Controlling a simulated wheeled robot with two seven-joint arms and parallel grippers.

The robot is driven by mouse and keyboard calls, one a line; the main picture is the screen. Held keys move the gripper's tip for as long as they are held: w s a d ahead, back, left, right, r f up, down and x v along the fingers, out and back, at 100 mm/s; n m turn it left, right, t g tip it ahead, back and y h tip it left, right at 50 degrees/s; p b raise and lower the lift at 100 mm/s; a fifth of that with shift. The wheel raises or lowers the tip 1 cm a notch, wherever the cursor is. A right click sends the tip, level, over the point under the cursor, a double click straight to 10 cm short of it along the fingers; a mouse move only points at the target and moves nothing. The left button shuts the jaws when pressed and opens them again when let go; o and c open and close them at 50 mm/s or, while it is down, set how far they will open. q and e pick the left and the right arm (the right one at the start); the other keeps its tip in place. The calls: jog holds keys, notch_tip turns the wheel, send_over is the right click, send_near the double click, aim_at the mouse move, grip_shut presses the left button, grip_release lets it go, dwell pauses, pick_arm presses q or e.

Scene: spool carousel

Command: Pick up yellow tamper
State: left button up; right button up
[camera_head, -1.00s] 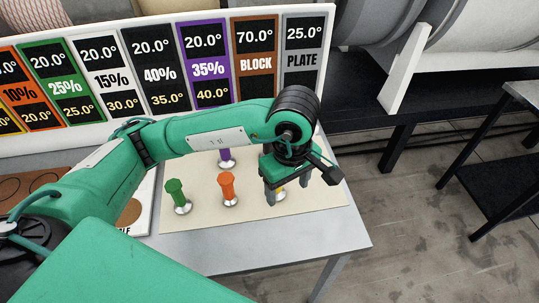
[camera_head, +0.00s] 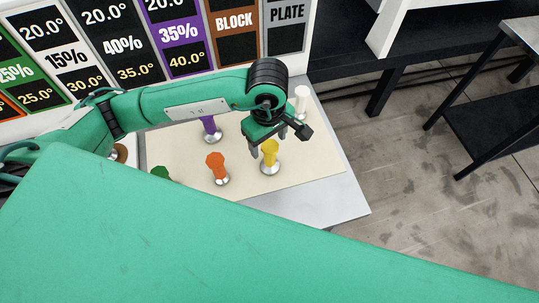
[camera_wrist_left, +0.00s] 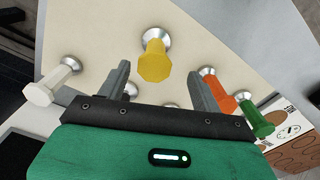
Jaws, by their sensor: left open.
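The yellow tamper (camera_head: 270,151) stands upright on the cream mat (camera_head: 310,170), its round metal base down. My left gripper (camera_head: 268,140) is open and empty, close to it on its far side. The fingers partly overlap its top in the head view. In the left wrist view the yellow tamper (camera_wrist_left: 155,60) lies between the lines of the two fingers of my left gripper (camera_wrist_left: 159,70), just past the tips. No contact shows. My right gripper is out of view.
An orange tamper (camera_head: 217,166) stands left of the yellow one. A green tamper (camera_head: 160,173) is partly hidden by my green arm link. A purple tamper (camera_head: 209,127) and a white tamper (camera_head: 301,100) stand farther back. The mat's right front is clear.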

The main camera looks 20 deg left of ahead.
aim_at(270, 146)
pick_arm(q)
jog(key=shift+f, duration=0.4)
jog(key=f+p, duration=0.3)
jog(key=f, duration=0.1)
jog(key=shift+w, duration=0.35)
jog(key=shift+f, duration=0.5)
jog(key=shift+d, duration=0.1)
jog(key=shift+c, duration=1.1)
grip_shut()
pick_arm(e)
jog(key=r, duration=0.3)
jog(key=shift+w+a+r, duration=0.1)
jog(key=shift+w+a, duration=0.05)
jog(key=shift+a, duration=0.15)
